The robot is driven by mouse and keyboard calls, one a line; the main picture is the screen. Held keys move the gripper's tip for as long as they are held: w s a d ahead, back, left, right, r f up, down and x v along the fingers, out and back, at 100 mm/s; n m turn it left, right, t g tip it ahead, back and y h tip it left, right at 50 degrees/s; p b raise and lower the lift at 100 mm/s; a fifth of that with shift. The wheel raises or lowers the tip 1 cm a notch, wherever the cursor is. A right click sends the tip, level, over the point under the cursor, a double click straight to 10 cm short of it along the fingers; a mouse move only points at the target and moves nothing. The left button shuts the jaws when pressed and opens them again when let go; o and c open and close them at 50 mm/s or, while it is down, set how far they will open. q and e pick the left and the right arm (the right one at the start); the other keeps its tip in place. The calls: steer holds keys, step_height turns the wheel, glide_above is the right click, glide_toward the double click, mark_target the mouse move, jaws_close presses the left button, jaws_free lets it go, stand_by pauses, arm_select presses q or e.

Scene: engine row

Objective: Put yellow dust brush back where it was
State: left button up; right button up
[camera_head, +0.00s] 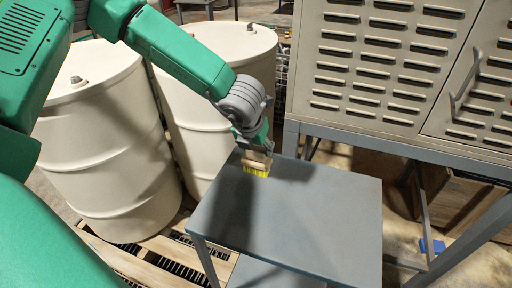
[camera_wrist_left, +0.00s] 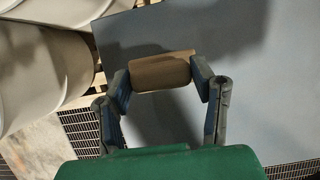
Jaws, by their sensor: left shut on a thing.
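The yellow dust brush shows in the head view as a pale wooden block with yellow bristles (camera_head: 256,171) pointing down. It is at the far left part of the small grey table (camera_head: 320,220). My left gripper (camera_head: 256,150) is shut on the brush from above. In the left wrist view the brush's brown handle (camera_wrist_left: 161,72) lies between the two fingertips, with the grey tabletop (camera_wrist_left: 270,75) behind it. The bristles are hidden there. I cannot tell whether the bristles touch the tabletop. My right gripper is not in view.
Cream drums (camera_head: 105,145) stand on a wooden pallet (camera_head: 150,262) left of the table. A beige louvred cabinet (camera_head: 375,60) on a grey frame stands behind and to the right. A small blue object (camera_head: 432,246) lies on the floor at right. The rest of the tabletop is clear.

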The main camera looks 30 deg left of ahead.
arm_select(q)
steer(key=o, duration=0.9)
steer(key=shift+o, duration=0.7)
steer(key=shift+a, duration=0.2)
steer(key=shift+a, duration=0.1)
steer(key=v, duration=1.2)
steer(key=shift+p, duration=0.45)
